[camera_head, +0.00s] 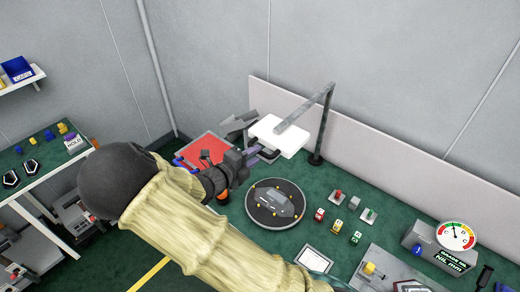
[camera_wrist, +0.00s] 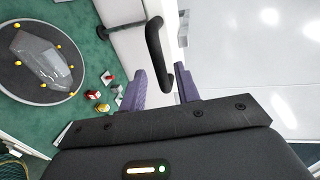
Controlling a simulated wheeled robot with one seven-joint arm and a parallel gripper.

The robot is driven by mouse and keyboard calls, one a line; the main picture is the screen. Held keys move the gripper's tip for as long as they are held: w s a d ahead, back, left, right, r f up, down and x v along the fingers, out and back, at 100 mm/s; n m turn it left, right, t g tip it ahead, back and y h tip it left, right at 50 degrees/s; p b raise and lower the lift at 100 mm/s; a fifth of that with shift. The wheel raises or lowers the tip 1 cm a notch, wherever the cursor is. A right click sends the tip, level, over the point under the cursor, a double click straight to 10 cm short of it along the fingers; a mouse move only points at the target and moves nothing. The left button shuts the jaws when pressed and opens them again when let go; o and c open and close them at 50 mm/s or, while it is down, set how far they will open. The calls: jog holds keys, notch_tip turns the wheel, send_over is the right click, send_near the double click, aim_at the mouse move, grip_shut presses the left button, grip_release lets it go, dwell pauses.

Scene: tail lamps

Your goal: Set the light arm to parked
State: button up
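The light arm (camera_head: 308,108) is a grey bar on an upright post (camera_head: 323,130) with a dark base. It carries a flat white lamp head (camera_head: 284,139), whose white panel also fills the right of the wrist view (camera_wrist: 250,50). A black curved handle (camera_wrist: 154,45) shows beside the panel. My gripper (camera_head: 255,153) is at the near left edge of the lamp head. In the wrist view my gripper (camera_wrist: 163,88) has its purple fingers apart, with the handle's lower end between or just beyond them. I cannot tell whether they touch it.
A round dark turntable (camera_head: 275,204) with a grey lamp part and yellow dots lies below. Small colored blocks (camera_head: 337,227) sit to its right. A red tray (camera_head: 205,150) is behind my arm. A gauge box (camera_head: 440,248) stands at right, and a low panel (camera_head: 390,165) runs along the back.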

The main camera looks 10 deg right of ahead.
aim_at(259, 153)
jog(key=shift+p+x, duration=0.3)
jog(key=shift+x, duration=1.55)
jog(key=shift+c, duration=0.2)
grip_shut()
jog(key=shift+d+f, duration=0.1)
